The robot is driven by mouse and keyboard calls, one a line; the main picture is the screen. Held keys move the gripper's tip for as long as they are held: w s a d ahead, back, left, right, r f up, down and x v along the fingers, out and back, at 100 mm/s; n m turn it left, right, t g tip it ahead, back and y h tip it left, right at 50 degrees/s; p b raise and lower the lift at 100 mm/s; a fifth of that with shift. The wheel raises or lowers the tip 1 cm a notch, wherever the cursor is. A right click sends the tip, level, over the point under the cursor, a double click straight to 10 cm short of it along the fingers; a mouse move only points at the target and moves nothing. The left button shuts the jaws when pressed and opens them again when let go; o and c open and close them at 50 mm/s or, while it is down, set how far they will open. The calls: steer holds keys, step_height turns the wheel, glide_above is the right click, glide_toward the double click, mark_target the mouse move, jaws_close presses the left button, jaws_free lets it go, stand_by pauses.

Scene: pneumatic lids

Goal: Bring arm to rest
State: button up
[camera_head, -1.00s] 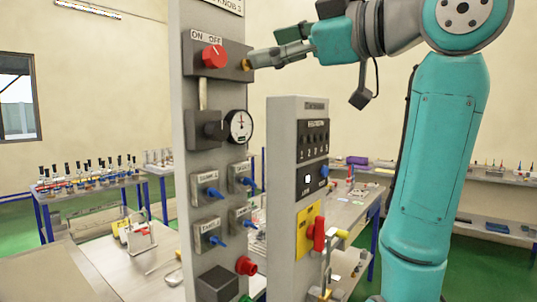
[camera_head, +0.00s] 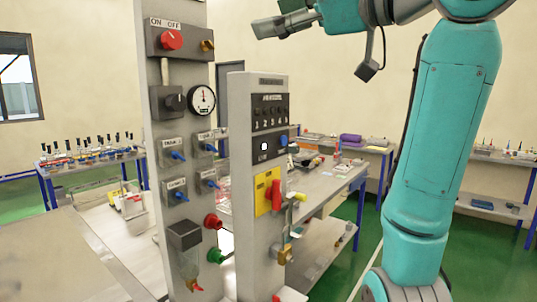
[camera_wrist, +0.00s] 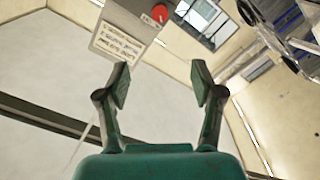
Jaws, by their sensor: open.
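My gripper (camera_head: 283,22) is at the top of the head view, above and to the right of the control panel, clear of it. In the wrist view my gripper (camera_wrist: 160,85) shows its two green fingers spread apart with nothing between them. The tall grey control panel (camera_head: 152,120) carries a red ON/OFF knob (camera_head: 172,40), a gauge (camera_head: 202,100) and several blue-handled valves. The red knob also shows beyond the fingers in the wrist view (camera_wrist: 160,13), beside a label plate (camera_wrist: 118,43).
A second, shorter grey panel (camera_head: 240,190) stands to the right, with a red handle (camera_head: 275,195) on a yellow plate. Benches with lab items stand behind, including one with a purple object (camera_head: 350,139). The air around my gripper looks free.

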steer(key=w+d+f+m+t+h, duration=0.15)
steer(key=w+f+m, duration=0.35)
steer(key=f, duration=0.8)
steer(key=w+d+f+m+t+h, duration=0.15)
steer(key=w+f, duration=0.45)
steer(key=f, duration=0.7)
steer(key=s+d+f+m+t+h, duration=0.1)
steer(key=s+d+f+m+h, duration=0.15)
steer(key=f, duration=0.75)
steer(key=s+d+f+m+t+h, duration=0.1)
steer(key=d+f+m, duration=0.15)
steer(key=f, duration=0.65)
steer(key=s+d+f+m+t+h, duration=0.1)
steer(key=f+m, duration=0.2)
steer(key=f, duration=0.7)
steer(key=s+d+f+m+g+h, duration=0.1)
steer(key=s+d+f+m+h, duration=0.15)
steer(key=s+f, duration=0.8)
steer(key=s+d+f+m+h, duration=0.1)
steer(key=s+d+f+h, duration=0.25)
steer(key=s+f, duration=0.7)
steer(key=s+d+r, duration=0.1)
steer(key=s, duration=1.3)
steer(key=s+d+r+g, duration=0.1)
steer(key=s+r, duration=0.1)
steer(key=s, duration=1.2)
steer(key=shift+s+h, duration=0.25)
steer(key=shift+h, duration=0.1)
